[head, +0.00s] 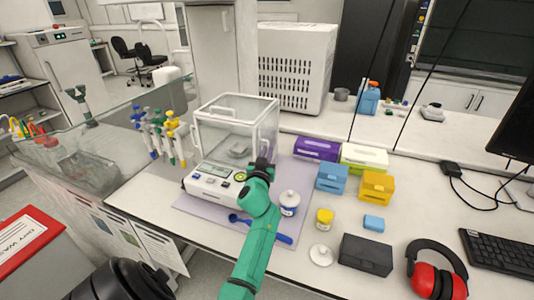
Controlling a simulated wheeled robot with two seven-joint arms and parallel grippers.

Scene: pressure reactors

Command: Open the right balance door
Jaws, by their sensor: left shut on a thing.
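The balance (213,187) stands on a lilac mat (190,206), with a clear glass draft shield (222,118) framed in white. Its right door (268,128) is the glass side on the right; I cannot tell whether it has slid. My left gripper (262,164), dark at the end of my green arm, is at the lower front corner of that door. It is shut on the door, though the fingertips and the grip point are mostly hidden. A small pale dish (238,149) shows inside the shield. My right gripper is not in view.
A white-lidded jar (289,202) stands close right of my left gripper. A blue spoon-like tool (262,229) lies in front of the balance. Pipettes on a stand (165,138) are at left. Purple (316,148), blue (332,178) and yellow (376,186) boxes stand at right.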

